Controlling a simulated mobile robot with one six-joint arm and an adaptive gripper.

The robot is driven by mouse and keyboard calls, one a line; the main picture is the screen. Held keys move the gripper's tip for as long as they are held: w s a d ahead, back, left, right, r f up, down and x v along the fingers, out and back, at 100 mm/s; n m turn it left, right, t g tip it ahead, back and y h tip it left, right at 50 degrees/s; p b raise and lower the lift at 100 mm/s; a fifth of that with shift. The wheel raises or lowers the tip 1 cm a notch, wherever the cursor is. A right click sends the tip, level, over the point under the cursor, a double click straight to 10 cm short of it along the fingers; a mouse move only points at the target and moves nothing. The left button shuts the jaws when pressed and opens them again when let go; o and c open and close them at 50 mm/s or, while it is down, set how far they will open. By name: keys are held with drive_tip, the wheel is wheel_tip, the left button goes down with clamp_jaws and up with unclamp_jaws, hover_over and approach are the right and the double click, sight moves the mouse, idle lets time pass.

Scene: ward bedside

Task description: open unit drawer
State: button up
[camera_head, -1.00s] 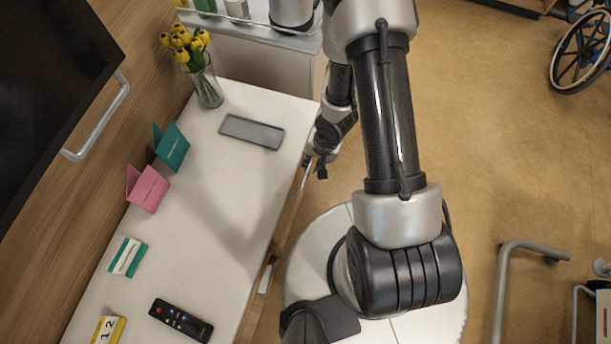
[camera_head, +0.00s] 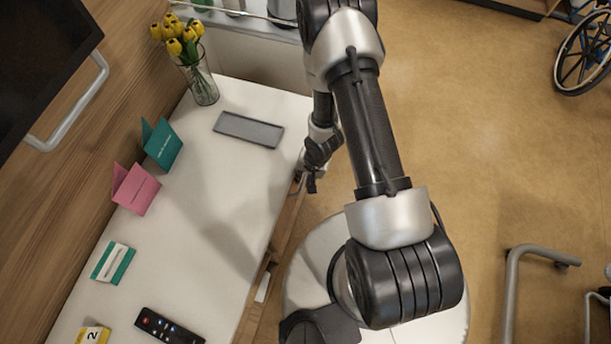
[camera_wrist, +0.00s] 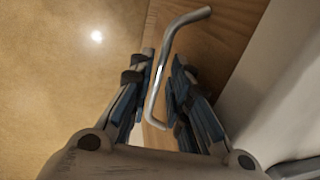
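The unit (camera_head: 240,195) has a white top and a wooden front along its right side in the head view. In the wrist view its wooden drawer front (camera_wrist: 215,45) bears a bent metal bar handle (camera_wrist: 164,65). My gripper (camera_wrist: 160,75) is open, with its two fingers on either side of the handle. I cannot tell whether either finger touches the bar. In the head view my gripper (camera_head: 311,183) is beside the unit's right edge, close to the handle, which is mostly hidden there. The drawer looks closed where its front shows.
On the top are a grey tray (camera_head: 248,129), a vase of yellow tulips (camera_head: 203,85), a teal card (camera_head: 163,147), a pink card (camera_head: 136,189) and a remote (camera_head: 168,327). Floor to the right is open, with a metal frame (camera_head: 512,290) and a wheelchair (camera_head: 585,55) farther off.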

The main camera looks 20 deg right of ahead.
drive_tip(key=shift+c, duration=0.2)
clamp_jaws()
drive_tip(key=shift+s+d, duration=0.1)
